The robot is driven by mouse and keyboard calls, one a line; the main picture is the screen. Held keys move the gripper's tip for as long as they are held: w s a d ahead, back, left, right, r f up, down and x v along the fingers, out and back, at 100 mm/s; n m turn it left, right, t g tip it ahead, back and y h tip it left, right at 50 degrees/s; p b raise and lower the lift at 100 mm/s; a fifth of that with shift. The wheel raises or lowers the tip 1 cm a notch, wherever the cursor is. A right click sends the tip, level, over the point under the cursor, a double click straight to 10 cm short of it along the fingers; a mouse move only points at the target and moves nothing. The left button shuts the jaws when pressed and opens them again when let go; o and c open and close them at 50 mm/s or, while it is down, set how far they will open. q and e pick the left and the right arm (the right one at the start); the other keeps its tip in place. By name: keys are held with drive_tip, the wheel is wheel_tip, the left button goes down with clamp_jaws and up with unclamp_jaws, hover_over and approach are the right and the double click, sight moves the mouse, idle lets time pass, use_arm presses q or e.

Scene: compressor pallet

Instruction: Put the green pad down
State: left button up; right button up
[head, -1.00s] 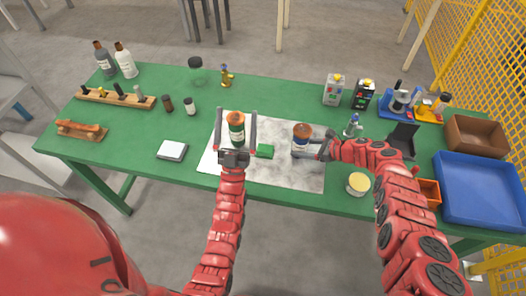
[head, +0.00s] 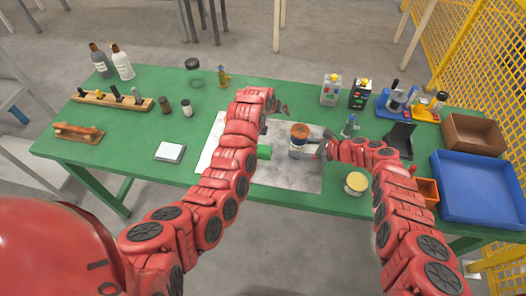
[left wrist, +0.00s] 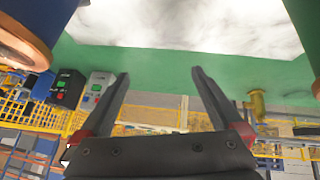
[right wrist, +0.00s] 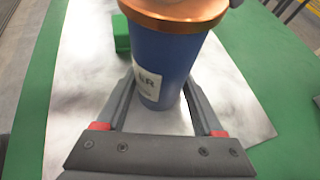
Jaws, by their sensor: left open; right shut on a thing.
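The green pad (head: 264,152) lies on the marbled grey-white sheet, partly behind my left arm. It also shows in the right wrist view (right wrist: 121,35), just beyond a blue can. My right gripper (head: 322,147) is shut on the blue can (head: 299,143), which has a copper top and a white label and stands upright on the sheet. My left gripper (head: 284,108) is open and empty beyond the sheet's far edge. Its spread fingers (left wrist: 160,72) show nothing between them in the left wrist view.
The sheet (head: 285,173) lies on a green table. A white block (head: 170,151) is to the left, a yellow-topped tin (head: 356,183) at the front right. Control boxes (head: 331,90), a brass fitting (head: 224,77) and a blue tray (head: 480,185) stand around it.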

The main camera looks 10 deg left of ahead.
use_arm(q)
drive_tip(key=s+a+r+m+g+y, duration=0.15)
drive_tip(key=s+r+g, duration=0.25)
drive_tip(key=s+g, duration=0.5)
drive_tip(key=t, duration=0.2)
hover_over(263, 148)
drive_tip(key=shift+n, duration=0.25)
wheel_tip(263, 148, down, 6)
drive_tip(key=shift+s+d+f, duration=0.15)
drive_tip(key=shift+w+f, duration=0.2)
drive_tip(key=shift+f, duration=2.5)
drive_tip(key=c, duration=1.4)
